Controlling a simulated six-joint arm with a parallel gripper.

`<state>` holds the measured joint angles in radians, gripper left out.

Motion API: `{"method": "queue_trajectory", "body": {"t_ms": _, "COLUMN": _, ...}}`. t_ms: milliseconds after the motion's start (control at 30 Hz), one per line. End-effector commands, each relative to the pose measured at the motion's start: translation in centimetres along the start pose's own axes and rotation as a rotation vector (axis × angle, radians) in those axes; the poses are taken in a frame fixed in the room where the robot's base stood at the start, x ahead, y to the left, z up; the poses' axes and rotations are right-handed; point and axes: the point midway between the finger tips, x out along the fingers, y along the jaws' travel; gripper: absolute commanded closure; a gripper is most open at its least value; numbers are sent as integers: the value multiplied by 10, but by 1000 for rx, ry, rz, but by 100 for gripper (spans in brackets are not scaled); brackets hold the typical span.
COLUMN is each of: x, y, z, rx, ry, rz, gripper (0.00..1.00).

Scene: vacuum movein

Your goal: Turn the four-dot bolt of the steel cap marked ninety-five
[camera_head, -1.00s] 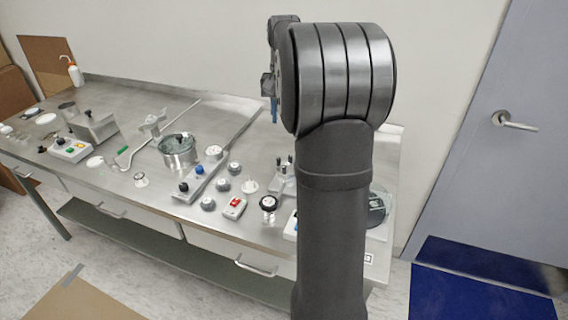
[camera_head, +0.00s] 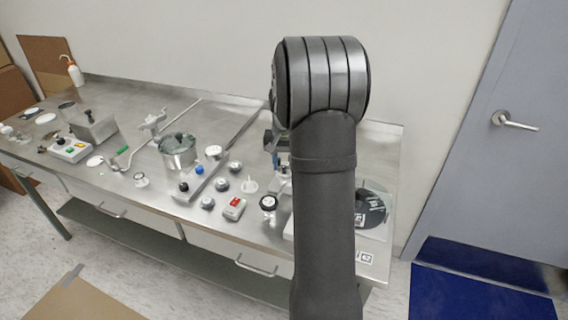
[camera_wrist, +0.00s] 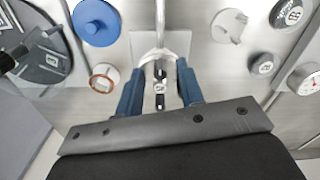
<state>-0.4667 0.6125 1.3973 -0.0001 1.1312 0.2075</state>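Several round grey caps lie on the steel bench; in the head view they are the back cap (camera_head: 235,167), the middle cap (camera_head: 221,184) and the front cap (camera_head: 207,202). Two dark-topped caps with small labels show in the wrist view, one at the upper right (camera_wrist: 290,13) and one below it (camera_wrist: 263,64). I cannot read the labels or pick out the ninety-five or four-dot bolt. My gripper (camera_wrist: 160,98) has its blue fingers apart, on either side of a pale fixture (camera_wrist: 158,56) with black pegs. I see nothing gripped. In the head view my arm mostly hides the gripper.
A blue round part (camera_wrist: 96,22), a copper-ringed part (camera_wrist: 103,77), a dark disc (camera_wrist: 42,58) and a gauge (camera_wrist: 306,79) surround the gripper. Bare bench (camera_head: 375,150) lies at the back right.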

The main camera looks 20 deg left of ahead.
Motion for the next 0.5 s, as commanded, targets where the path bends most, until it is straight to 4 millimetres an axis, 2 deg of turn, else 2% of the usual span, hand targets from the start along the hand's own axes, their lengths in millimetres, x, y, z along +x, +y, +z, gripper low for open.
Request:
{"method": "queue_trajectory", "body": {"t_ms": 300, "x": 3, "y": 0, "z": 0, "rx": 0, "ry": 0, "rz": 0, "gripper": 67}}
{"method": "queue_trajectory", "body": {"t_ms": 467, "x": 2, "y": 0, "z": 0, "rx": 0, "ry": 0, "rz": 0, "gripper": 98}}
{"method": "queue_trajectory", "body": {"t_ms": 500, "x": 2, "y": 0, "z": 0, "rx": 0, "ry": 0, "rz": 0, "gripper": 100}}
